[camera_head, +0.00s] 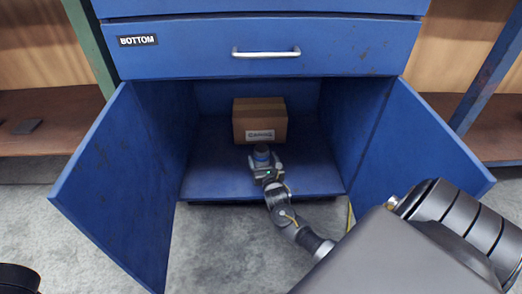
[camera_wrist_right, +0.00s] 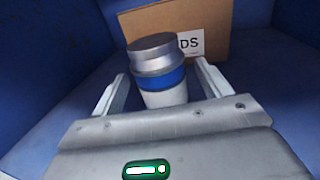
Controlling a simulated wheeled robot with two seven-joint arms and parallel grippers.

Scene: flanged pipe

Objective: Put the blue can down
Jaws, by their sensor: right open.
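The blue can (camera_wrist_right: 172,77) has a grey lid, a blue band and a white lower part. It stands on the floor of the blue cabinet (camera_head: 215,182), in front of the cardboard box. In the head view the can (camera_head: 261,153) shows just beyond my right gripper (camera_head: 265,165). In the right wrist view the fingers of my right gripper (camera_wrist_right: 163,90) stand on both sides of the can, with a gap visible beside each finger. The right gripper is open. The can's base is hidden behind the gripper body. My left gripper is not in view.
A cardboard box (camera_head: 260,118) with a white label stands behind the can. The cabinet's left door (camera_head: 125,185) and right door (camera_head: 420,150) are swung open on both sides of my arm. A shut drawer marked BOTTOM (camera_head: 200,48) is above. Cabinet floor left and right of the can is clear.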

